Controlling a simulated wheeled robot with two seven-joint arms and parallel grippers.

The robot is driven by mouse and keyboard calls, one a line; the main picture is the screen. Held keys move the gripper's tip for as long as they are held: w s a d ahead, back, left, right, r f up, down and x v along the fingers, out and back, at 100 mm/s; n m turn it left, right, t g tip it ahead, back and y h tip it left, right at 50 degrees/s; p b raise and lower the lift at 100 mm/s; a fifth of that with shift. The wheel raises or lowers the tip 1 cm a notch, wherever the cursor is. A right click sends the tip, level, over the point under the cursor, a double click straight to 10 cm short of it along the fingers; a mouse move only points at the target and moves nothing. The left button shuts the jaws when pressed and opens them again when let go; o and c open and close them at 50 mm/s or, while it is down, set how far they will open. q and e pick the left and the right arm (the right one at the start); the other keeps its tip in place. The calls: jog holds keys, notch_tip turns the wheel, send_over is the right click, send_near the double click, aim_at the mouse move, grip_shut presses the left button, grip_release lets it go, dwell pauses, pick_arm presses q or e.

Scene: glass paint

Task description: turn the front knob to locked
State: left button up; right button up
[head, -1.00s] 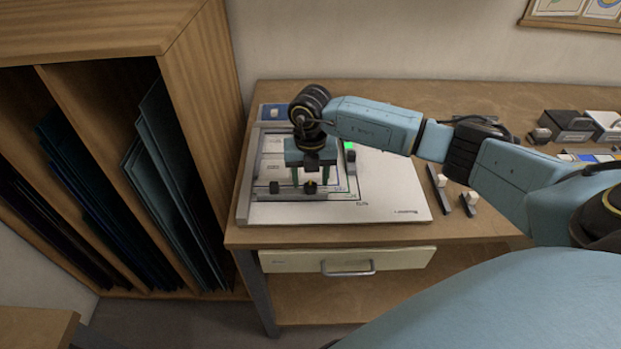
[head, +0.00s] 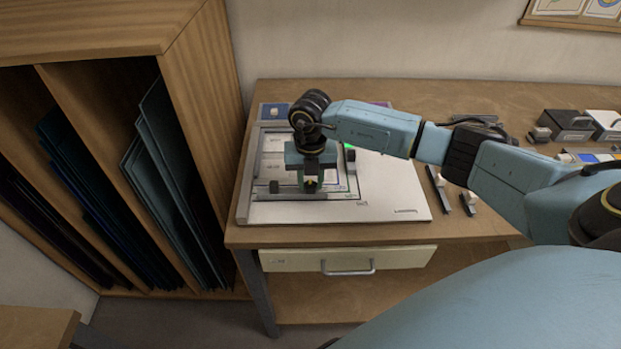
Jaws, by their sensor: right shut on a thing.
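The front knob (head: 310,184) is a small dark knob with a yellow mark, near the front of the frame on the white board (head: 392,190). My right gripper (head: 311,181) points down over it and is shut on it. The gripper's body and fingers hide part of the knob, so I cannot read which way it is set. A second small dark block (head: 274,187) sits to the left on the same front rail. My left gripper is not in view.
A green-lit block (head: 350,154) stands just right of the gripper. Two dark bars with white knobs (head: 468,201) lie right of the board. A drawer (head: 348,260) is below the tabletop. A wooden rack (head: 205,90) of sheets stands close on the left.

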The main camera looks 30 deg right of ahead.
jog(key=m+p, duration=0.2)
jog(key=m, duration=0.2)
jog(key=shift+r+m, duration=0.15)
jog(key=shift+m, duration=0.15)
jog(key=m+p, duration=0.2)
jog(key=m, duration=0.2)
jog(key=shift+s+d+m, duration=0.1)
jog(key=shift+m, duration=0.2)
jog(key=m+p, duration=0.4)
jog(key=m, duration=0.1)
jog(key=shift+s+m+p, duration=0.1)
jog(key=shift+m+p, duration=0.8)
jog(key=shift+m, duration=0.8)
jog(key=o, duration=1)
jog(key=shift+c, duration=0.2)
